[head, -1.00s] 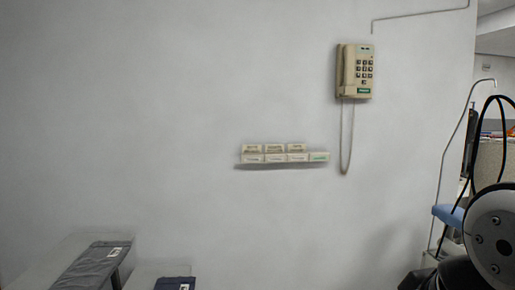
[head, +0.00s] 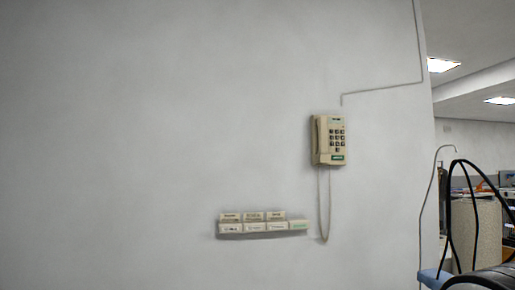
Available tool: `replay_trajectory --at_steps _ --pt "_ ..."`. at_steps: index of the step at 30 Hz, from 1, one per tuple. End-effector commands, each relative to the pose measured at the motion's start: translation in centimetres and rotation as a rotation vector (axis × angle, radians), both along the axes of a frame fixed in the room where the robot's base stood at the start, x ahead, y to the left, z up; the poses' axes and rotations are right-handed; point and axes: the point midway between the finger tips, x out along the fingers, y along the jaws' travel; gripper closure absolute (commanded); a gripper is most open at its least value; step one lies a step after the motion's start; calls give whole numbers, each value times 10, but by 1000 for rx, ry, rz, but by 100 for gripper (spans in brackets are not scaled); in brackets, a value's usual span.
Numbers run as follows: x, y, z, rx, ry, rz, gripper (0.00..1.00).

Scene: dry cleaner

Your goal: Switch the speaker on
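No speaker that I can make out is in the head view. A beige wall telephone (head: 329,140) with a keypad and a handset on its left side hangs on the grey wall, its cord looping down below it. My gripper is not in view. Only a dark rounded part of my arm and black cables show at the lower right edge.
A small wall shelf with several little labelled boxes (head: 254,227) is below and left of the phone. A thin conduit runs up the wall (head: 200,110). At the right, past the wall's edge, are a blue-topped stand (head: 433,275) and a beige partition (head: 486,232).

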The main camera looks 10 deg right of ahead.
Motion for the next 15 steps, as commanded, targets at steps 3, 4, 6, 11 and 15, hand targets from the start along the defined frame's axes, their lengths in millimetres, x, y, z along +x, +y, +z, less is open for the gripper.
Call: replay_trajectory --at_steps 3,4,6,11,15 --pt "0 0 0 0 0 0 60" --pt "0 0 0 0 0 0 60" --pt "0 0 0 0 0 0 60" --pt "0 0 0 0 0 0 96" --pt "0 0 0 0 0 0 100"
